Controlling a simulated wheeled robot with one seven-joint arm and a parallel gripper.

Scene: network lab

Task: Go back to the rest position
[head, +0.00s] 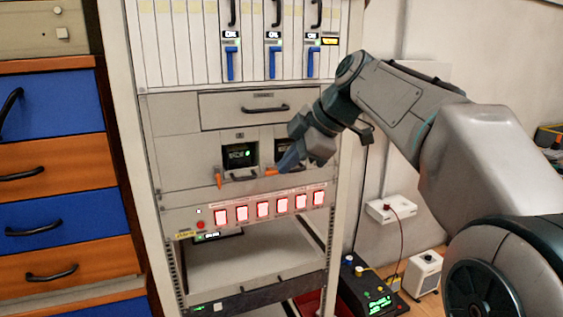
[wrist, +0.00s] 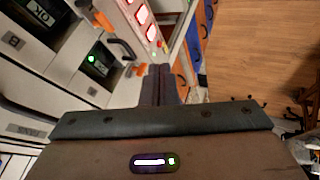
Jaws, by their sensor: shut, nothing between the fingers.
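My gripper (head: 282,166) is in front of the equipment rack in the head view, at the right one of two modules with small displays. It covers part of that module and its display. In the wrist view the fingers (wrist: 160,72) are together and hold nothing. An orange lever (wrist: 136,71) lies just left of the fingertips there; I cannot tell whether they touch. My arm (head: 400,100) reaches in from the right in the head view, bent at the elbow.
The rack (head: 165,170) also carries the left module's orange lever (head: 218,179), a row of red-lit switches (head: 263,209), blue handles (head: 231,63) and a drawer (head: 245,108). Blue and orange drawers (head: 48,160) stand left. A black box (head: 368,291) and white unit (head: 423,272) sit low right.

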